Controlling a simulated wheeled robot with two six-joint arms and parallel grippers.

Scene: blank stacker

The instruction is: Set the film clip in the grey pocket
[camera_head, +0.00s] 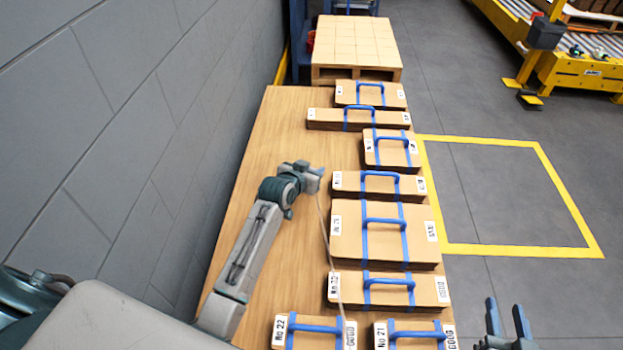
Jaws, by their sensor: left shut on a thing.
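My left gripper (316,173) is above the wooden table, left of the row of cardboard stacks. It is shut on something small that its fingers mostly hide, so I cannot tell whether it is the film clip. A thin pale strand (329,250) runs from near this gripper down towards the stack marked No 22. My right gripper (507,318) is at the lower right, beyond the table's right edge, with its two fingers apart and nothing between them. I cannot make out a film clip or a grey pocket in this view.
Several cardboard stacks (350,228) with blue straps and handles line the right side of the wooden table (277,135). A grey wall (130,130) stands to the left. A loaded pallet (355,45) is beyond the far end. A yellow-outlined floor area (500,195) is empty.

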